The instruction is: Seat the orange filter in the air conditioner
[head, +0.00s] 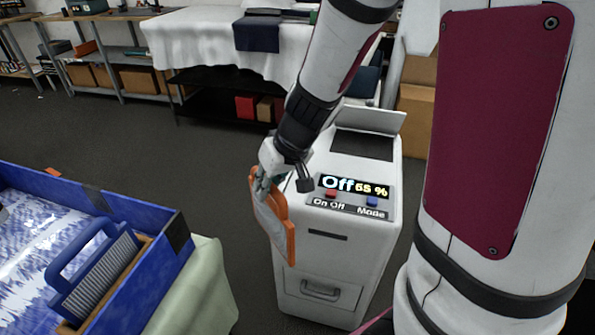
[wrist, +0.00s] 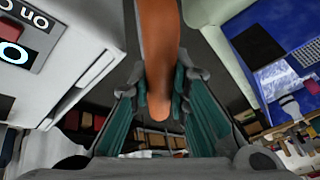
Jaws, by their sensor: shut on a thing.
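The orange filter (head: 291,240), an orange frame with a pale panel, hangs tilted from my gripper (head: 263,180) at the left side of the air conditioner. In the wrist view the orange edge of the filter (wrist: 160,45) runs between the teal fingers of my gripper (wrist: 160,88), which is shut on it. The white air conditioner (head: 325,255) stands upright, with a raised flap at its back top and a dark area before it. Its display reads "Off" and what looks like "55 %". It also shows at the left of the wrist view (wrist: 80,60). I cannot tell whether filter and air conditioner touch.
A blue crate (head: 165,215) at the left holds a blue-framed filter (head: 95,275) and stands on a pale green cloth (head: 205,290). Cardboard boxes (head: 415,120) stand behind the air conditioner. A cloth-covered table (head: 200,40) and shelves are at the back. Dark floor (head: 110,130) lies clear between.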

